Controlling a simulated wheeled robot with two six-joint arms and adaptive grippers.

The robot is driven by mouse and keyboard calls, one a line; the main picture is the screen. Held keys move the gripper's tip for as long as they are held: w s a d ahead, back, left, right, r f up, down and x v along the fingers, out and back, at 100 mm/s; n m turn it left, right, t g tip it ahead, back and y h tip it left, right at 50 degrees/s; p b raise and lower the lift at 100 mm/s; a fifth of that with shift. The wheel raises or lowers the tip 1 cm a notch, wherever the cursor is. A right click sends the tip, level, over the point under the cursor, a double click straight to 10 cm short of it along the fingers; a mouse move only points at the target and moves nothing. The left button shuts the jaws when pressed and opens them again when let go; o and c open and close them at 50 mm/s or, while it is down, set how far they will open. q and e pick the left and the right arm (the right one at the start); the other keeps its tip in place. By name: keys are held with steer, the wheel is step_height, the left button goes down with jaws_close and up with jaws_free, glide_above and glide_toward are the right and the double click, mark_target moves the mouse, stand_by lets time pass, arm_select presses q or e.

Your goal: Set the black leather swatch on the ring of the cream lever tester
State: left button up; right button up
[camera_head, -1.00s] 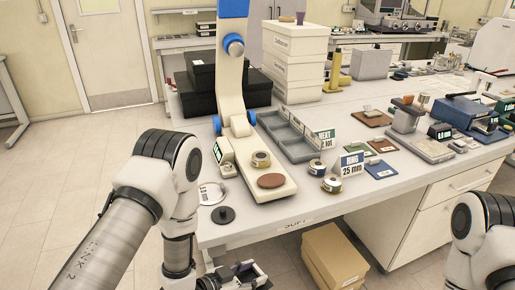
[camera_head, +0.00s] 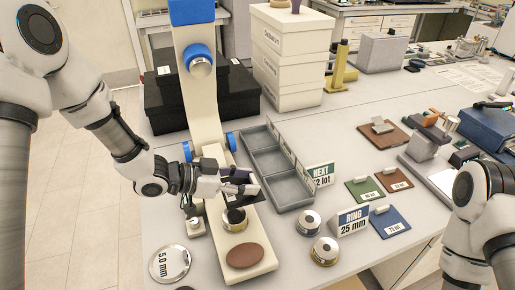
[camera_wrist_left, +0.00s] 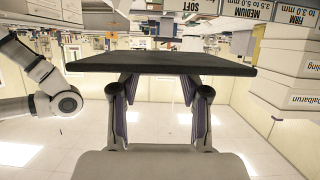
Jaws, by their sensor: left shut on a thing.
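The cream lever tester (camera_head: 203,110) stands on the table with blue knobs on its column. Its metal ring (camera_head: 234,218) sits on the cream base, behind a brown disc (camera_head: 245,256). My left gripper (camera_head: 245,186) is over the base, just above and behind the ring. In the left wrist view the black leather swatch (camera_wrist_left: 160,63) is a flat dark slab, seen nearly edge-on, held between the two purple-padded fingers. In the head view the swatch is hard to tell from the dark fingers, and contact with the ring cannot be told. My right gripper is out of view.
A grey compartment tray (camera_head: 280,168) stands close to the right of the gripper. Two metal rings, one here (camera_head: 309,223), sit right of the base by the RING 25 mm sign (camera_head: 352,220). A 5.0 mm disc (camera_head: 170,263) lies left. Black boxes (camera_head: 165,105) stand behind.

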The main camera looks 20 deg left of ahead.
mark_target(232, 198)
arm_select(q)
steer(key=shift+w+r, duration=0.1)
steer(key=shift+w, duration=0.3)
steer(key=s, duration=0.1)
steer(key=s+r, duration=0.1)
steer(key=s, duration=0.2)
steer(key=shift+a+r, duration=0.1)
steer(key=shift+r, duration=0.2)
steer(key=w+f, duration=0.1)
steer(key=f+b, duration=0.1)
steer(key=f, duration=0.1)
steer(key=shift+w, duration=0.4)
steer(key=shift+s+f+b, duration=0.3)
steer(key=shift+f+b, duration=0.5)
steer(key=shift+b, duration=0.05)
steer(key=shift+s+f, duration=0.1)
steer(key=shift+f, duration=0.25)
steer(key=shift+f+b, duration=0.4)
steer(key=shift+b, duration=0.1)
steer(key=shift+w+f, duration=0.3)
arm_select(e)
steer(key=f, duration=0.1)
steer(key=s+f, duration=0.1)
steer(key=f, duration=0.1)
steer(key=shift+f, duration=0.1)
arm_select(q)
steer(key=shift+s+r, duration=0.15)
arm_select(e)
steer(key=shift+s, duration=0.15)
